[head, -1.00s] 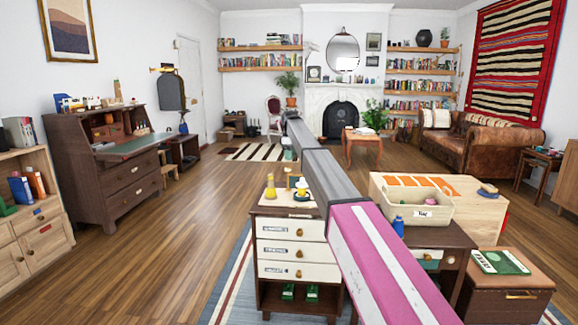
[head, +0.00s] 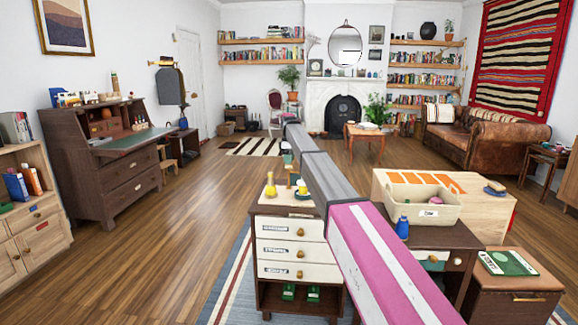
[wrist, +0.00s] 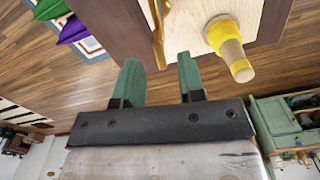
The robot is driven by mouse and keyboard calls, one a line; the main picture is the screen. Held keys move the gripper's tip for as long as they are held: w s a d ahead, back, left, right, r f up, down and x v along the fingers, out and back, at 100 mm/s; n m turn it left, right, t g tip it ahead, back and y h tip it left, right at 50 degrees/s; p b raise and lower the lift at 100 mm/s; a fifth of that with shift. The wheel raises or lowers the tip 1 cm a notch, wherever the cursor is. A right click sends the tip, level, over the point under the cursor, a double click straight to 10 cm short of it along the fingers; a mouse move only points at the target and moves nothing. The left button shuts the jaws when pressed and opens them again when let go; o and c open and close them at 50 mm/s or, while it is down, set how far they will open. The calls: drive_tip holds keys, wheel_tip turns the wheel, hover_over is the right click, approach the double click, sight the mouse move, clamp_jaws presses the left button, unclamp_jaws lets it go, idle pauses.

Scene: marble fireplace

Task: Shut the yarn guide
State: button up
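My gripper (wrist: 159,74) is open and empty in the wrist view, with its two green fingertips apart. In the head view, green fingertips (head: 288,160) show at the far end of my arm, above the drawer unit. A thin golden piece (wrist: 158,48), which may be the yarn guide, stands along the edge of a wooden top, in line with the gap between the fingers. I cannot tell whether it touches them or how far it is open.
A yellow bottle-shaped thing (wrist: 228,45) stands close right of my fingers; it also shows in the head view (head: 270,186). The drawer unit (head: 290,230) has several white drawers. A cream bin (head: 425,205) and a blue bottle (head: 402,227) are right of my arm.

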drive_tip(key=shift+f, duration=1.5)
clamp_jaws()
